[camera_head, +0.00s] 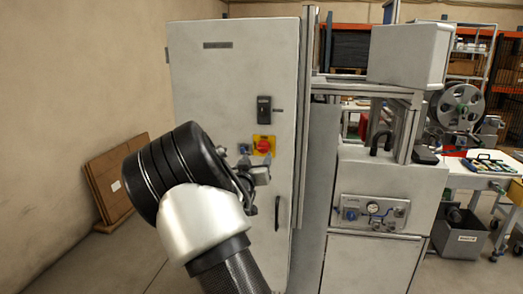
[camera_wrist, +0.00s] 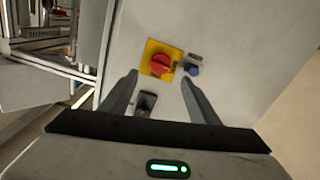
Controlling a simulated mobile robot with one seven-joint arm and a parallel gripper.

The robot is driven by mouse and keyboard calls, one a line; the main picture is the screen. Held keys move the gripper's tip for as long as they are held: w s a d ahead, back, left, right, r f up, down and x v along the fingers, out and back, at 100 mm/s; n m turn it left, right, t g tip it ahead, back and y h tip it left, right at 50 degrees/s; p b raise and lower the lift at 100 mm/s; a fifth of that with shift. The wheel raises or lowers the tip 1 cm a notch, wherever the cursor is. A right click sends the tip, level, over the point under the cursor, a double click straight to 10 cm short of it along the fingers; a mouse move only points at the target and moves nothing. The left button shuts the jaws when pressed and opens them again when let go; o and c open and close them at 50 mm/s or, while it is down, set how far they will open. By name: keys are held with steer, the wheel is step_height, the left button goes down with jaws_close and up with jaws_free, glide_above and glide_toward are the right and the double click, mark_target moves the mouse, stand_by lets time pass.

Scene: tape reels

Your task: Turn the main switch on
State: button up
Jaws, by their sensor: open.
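The main switch (camera_head: 264,145) is a red rotary knob on a yellow square plate, set on the grey cabinet door (camera_head: 230,75). In the wrist view the red knob (camera_wrist: 160,64) shows beyond and between my fingertips, a little above them in the picture. Its handle angle is hard to read. My gripper (camera_head: 262,172) is in front of the cabinet, just below the switch in the head view. In the wrist view my gripper (camera_wrist: 158,80) is open and empty, with its two dark fingers spread apart. The knob appears clear of both fingers.
A small blue knob (camera_wrist: 192,69) sits close beside the yellow plate. A dark display unit (camera_head: 264,109) is above the switch, and a door handle (camera_head: 277,213) is below. Cardboard (camera_head: 108,186) leans on the left wall.

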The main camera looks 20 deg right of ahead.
mark_target(262, 149)
steer(key=p+x, duration=0.1)
steer(key=x, duration=0.8)
steer(key=shift+w+d, duration=0.2)
steer(key=shift+c, duration=0.3)
steer(key=c, duration=1)
steer(key=shift+f, duration=0.1)
